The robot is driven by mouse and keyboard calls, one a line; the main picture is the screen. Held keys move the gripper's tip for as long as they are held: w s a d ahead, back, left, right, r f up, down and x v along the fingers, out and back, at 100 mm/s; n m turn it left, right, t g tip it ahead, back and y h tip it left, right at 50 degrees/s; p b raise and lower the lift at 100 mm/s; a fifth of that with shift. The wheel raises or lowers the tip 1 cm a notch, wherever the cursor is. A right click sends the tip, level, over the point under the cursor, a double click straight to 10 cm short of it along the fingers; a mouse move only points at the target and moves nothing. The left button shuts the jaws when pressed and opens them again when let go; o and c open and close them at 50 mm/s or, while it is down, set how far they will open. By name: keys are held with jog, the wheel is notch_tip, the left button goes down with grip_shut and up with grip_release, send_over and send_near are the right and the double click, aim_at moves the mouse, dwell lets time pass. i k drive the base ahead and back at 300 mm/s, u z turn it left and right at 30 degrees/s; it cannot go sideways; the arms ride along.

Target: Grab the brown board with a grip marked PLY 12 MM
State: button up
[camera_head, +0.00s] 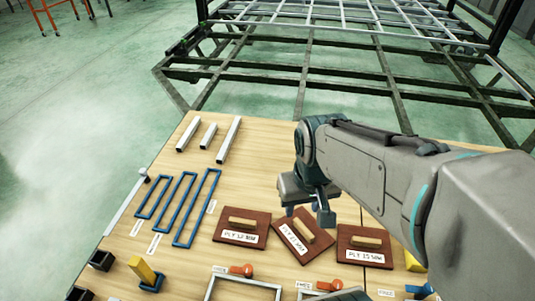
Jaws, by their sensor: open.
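Three brown boards, each with a light wooden grip and a white label, lie in a row on the wooden table (165,190). The left board (262,222) has a label that appears to read PLY 12 MM. The middle board (318,251) lies turned at an angle, and its label is hard to read. The right board (345,233) has a label that appears to read PLY 15 MM. My gripper (307,211) is open and empty, with its fingers pointing down. In the picture it appears just above the middle board, right of the left board; its height is unclear.
Blue rectangular frames (183,210) lie left of the boards, with metal bars (229,139) behind them. Orange-handled tools (242,270) and grey frames lie in front. A yellow block (142,269) stands front left. The dark trailer chassis (290,82) stands beyond the table.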

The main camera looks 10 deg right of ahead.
aim_at(249, 228)
jog(key=k, duration=1.3)
jog(key=u, duration=0.7)
jog(key=i, duration=1.45)
jog(key=z, duration=0.85)
